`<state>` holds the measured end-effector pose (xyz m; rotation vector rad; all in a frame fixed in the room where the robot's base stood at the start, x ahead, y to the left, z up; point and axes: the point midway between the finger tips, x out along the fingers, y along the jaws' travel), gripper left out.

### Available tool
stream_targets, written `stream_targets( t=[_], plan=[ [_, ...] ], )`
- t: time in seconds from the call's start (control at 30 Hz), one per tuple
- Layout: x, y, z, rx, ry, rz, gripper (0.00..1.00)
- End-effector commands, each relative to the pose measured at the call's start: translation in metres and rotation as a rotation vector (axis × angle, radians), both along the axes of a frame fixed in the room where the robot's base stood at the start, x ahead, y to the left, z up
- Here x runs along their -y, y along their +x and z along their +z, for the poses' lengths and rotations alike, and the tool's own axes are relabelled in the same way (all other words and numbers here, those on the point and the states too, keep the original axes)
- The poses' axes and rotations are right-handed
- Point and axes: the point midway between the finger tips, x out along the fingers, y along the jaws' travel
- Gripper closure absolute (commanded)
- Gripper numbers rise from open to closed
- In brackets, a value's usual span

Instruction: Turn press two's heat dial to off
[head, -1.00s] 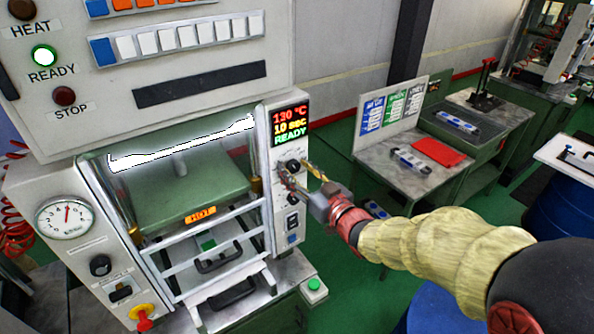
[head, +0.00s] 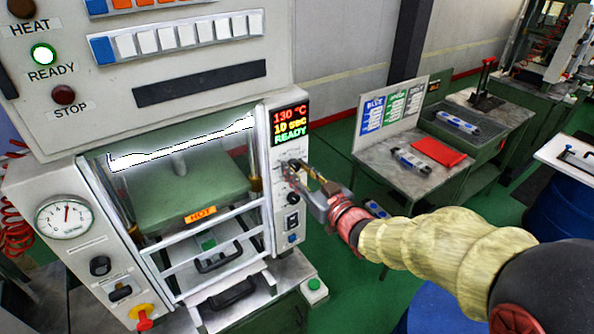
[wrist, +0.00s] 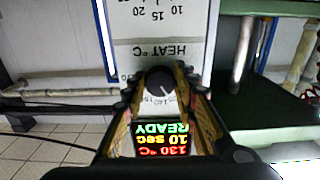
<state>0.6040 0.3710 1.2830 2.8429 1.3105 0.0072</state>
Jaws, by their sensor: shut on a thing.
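The heat dial is a round black knob (wrist: 160,81) on a white panel in the wrist view. Upside-down "HEAT °C" lettering and scale numbers are beside it. In the head view the dial is mostly hidden by my fingers at the press's right-hand column (head: 262,150). My gripper (head: 294,173) reaches it from the right. In the wrist view its two fingers stand on either side of the dial, shut on it. The display (head: 290,122) above the dial reads 130 °C, 10 sec, READY. I see no press number.
Below the dial on the same column are a smaller black knob (head: 292,198) and a switch (head: 292,222). A barred guard (head: 205,236) and a HOT label (head: 200,214) are left of it. A side table (head: 385,175) stands to the right.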

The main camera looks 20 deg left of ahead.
Motion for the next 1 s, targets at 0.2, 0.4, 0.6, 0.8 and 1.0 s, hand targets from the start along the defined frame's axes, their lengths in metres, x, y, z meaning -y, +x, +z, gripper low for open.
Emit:
stream_targets(
  t=[0.2,0.4,0.6,0.8,1.0],
  plan=[
    [0.0001,0.0004,-0.0019,0.062,-0.048,0.000,0.97],
    [0.0004,0.0008,-0.0041,0.173,-0.142,-0.001,0.97],
    [0.0005,0.0009,-0.0042,0.317,-0.264,-0.001,0.97],
    [0.0007,0.0009,-0.0037,0.461,-0.387,-0.001,0.97],
    [0.0009,0.0012,-0.0035,0.589,-0.501,-0.001,0.97]
  ],
)
